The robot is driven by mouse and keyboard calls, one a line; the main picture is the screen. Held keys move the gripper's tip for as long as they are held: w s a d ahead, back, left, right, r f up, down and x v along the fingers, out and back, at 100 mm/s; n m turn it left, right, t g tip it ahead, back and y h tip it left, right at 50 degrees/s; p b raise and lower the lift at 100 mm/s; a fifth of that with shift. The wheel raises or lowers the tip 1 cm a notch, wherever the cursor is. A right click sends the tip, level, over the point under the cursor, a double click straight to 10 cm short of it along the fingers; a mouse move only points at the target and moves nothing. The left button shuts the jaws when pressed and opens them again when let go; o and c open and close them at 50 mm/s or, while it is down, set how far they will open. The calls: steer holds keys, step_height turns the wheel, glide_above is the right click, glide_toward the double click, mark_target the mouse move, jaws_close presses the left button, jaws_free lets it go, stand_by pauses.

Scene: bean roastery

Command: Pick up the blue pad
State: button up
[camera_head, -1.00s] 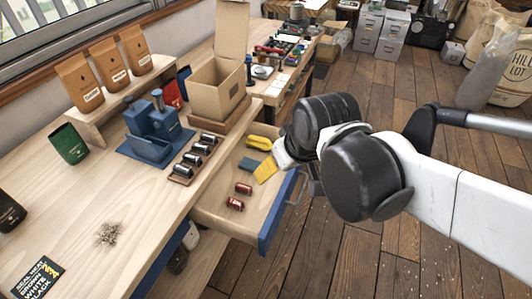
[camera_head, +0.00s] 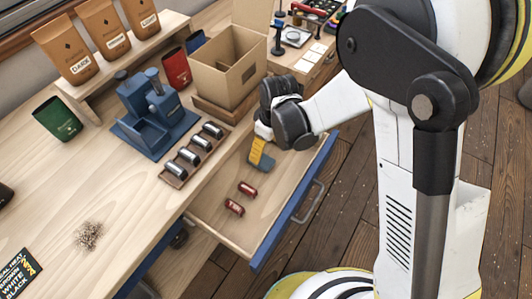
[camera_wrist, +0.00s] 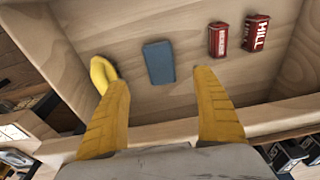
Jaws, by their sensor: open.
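The blue pad (camera_wrist: 159,62) lies flat on the floor of the open drawer, and in the wrist view it sits ahead of and between my yellow fingers. In the head view the blue pad (camera_head: 264,163) shows partly, next to my fingers. My gripper (camera_wrist: 160,90) is open and empty, its two fingertips spread wider than the pad. In the head view my gripper (camera_head: 258,150) reaches down into the drawer from the back, and one finger overlaps the pad's edge in the picture. I cannot tell the height between them.
Two red cans (camera_head: 241,198) lie in the drawer (camera_head: 215,212), right of the pad in the wrist view. A yellow curved object (camera_wrist: 102,73) lies close to the left finger. The drawer walls surround the gripper. A cardboard box (camera_head: 222,75) stands on the bench above.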

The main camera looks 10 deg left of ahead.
mark_target(261, 161)
steer(key=f+b, duration=0.1)
steer(key=f, duration=0.2)
steer(key=a+f+b, duration=0.1)
steer(key=f, duration=0.2)
steer(key=f+b, duration=0.2)
steer(key=f, duration=0.1)
steer(key=shift+w+a, duration=0.35)
steer(key=c, duration=1.1)
